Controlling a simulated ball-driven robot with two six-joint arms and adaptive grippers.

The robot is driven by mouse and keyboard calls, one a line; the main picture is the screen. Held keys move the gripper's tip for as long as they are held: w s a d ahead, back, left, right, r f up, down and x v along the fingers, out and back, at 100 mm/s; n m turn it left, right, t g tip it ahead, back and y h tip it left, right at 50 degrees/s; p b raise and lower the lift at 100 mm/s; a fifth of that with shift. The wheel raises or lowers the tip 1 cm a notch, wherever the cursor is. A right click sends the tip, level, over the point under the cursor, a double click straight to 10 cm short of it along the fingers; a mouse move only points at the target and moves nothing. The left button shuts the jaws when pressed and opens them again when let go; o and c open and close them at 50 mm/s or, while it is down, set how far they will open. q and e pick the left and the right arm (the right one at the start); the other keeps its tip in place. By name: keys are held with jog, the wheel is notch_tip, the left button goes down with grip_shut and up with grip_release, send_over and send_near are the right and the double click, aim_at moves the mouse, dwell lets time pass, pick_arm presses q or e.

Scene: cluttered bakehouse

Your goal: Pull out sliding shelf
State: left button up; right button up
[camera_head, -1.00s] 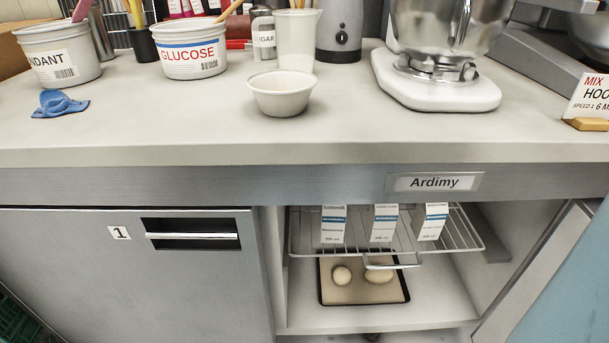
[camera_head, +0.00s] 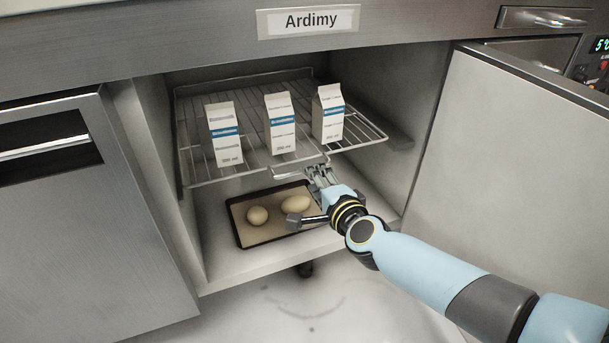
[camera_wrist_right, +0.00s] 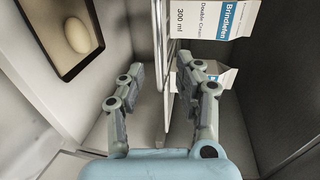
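The sliding shelf is a wire rack (camera_head: 360,143) in the upper part of the open cupboard, with a wire loop (camera_head: 290,173) at its front edge. Three white and blue cartons (camera_head: 282,125) stand upright on it. My right gripper (camera_head: 320,176) is at the shelf's front edge, beside the right end of the loop. In the right wrist view its fingers (camera_wrist_right: 157,90) are apart, with the shelf's wires (camera_wrist_right: 168,75) running between them; contact cannot be told. My left gripper is not in view.
A dark tray (camera_head: 242,233) with two pale egg-like objects lies on the cupboard floor under the shelf. The cupboard door (camera_head: 510,150) stands open at the right. A closed metal front (camera_head: 95,240) is at the left. The floor in front is clear.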

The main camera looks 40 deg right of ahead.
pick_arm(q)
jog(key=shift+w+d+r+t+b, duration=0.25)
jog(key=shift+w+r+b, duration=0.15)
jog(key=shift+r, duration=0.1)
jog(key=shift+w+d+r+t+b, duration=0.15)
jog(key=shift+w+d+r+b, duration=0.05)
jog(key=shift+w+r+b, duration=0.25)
pick_arm(e)
jog(key=shift+x, duration=3.25)
jog(key=shift+f, duration=0.1)
grip_shut()
jog(key=shift+a, duration=0.1)
